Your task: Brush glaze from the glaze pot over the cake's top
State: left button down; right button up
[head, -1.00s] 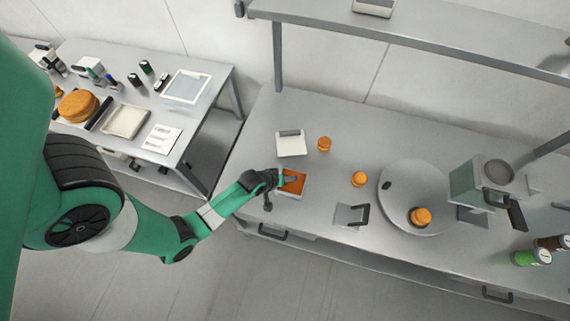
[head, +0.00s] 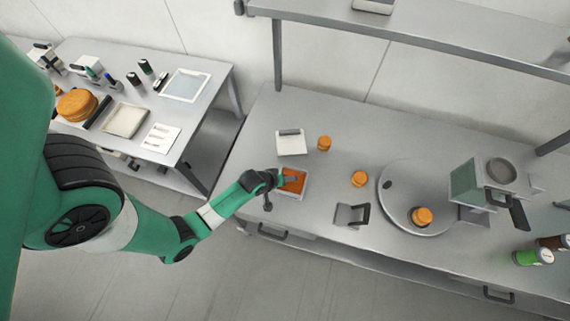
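A square pale tub with orange filling, which looks like the glaze pot (head: 289,197), stands near the front left of the metal bench. My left gripper (head: 279,178) is at the tub's left edge, pointing right. Its fingers are too small and dark to tell whether they are open or hold a brush. No brush is clearly visible. A small round orange-brown cake (head: 422,216) sits on a round grey turntable (head: 400,178) to the right. Two similar cakes stand on the bench, one near the back (head: 324,143) and one beside the turntable (head: 359,179). My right gripper is out of view.
A white square dish (head: 291,147) lies behind the tub. A green-grey machine (head: 480,185) and jars (head: 533,256) stand at right. A shelf (head: 430,40) overhangs the back.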

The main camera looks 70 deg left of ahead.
pick_arm(q)
jog(key=shift+f+b, duration=0.3)
jog(key=shift+f, duration=0.05)
jog(key=shift+f, duration=0.1)
dwell(1.1)
notch_tip(320, 180, up, 5)
jog(key=p, duration=0.5)
jog(key=shift+r+p, duration=0.45)
jog(key=shift+r, duration=0.6)
